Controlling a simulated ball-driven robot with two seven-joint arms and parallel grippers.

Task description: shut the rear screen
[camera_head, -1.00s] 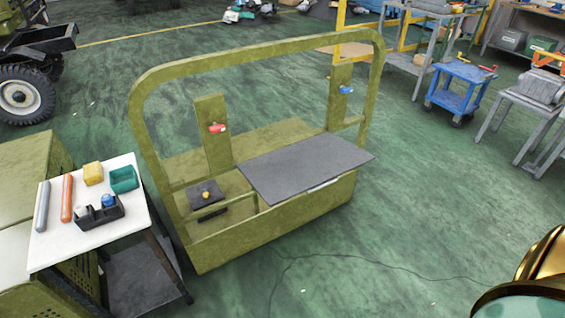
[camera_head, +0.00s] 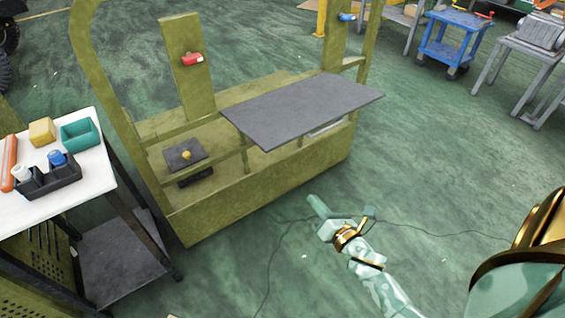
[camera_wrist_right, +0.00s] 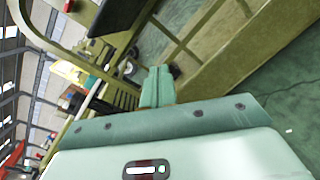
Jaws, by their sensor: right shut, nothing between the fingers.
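The olive chassis frame (camera_head: 250,185) stands on the green floor. A flat dark grey panel (camera_head: 305,108), which looks like the rear screen, sticks out roughly level over the frame's near right side. It stands open. My right gripper (camera_head: 314,203) is shut and empty, in front of the frame's near side, below and apart from the panel in the head view. In the right wrist view its fingers (camera_wrist_right: 158,86) are together, with the olive frame (camera_wrist_right: 235,50) beyond them. My left gripper is not in view.
A white-topped cart (camera_head: 75,195) with a yellow block (camera_head: 42,131), a teal bin (camera_head: 80,134) and a black tray (camera_head: 48,180) stands left of the frame. A blue cart (camera_head: 455,40) is at the back right.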

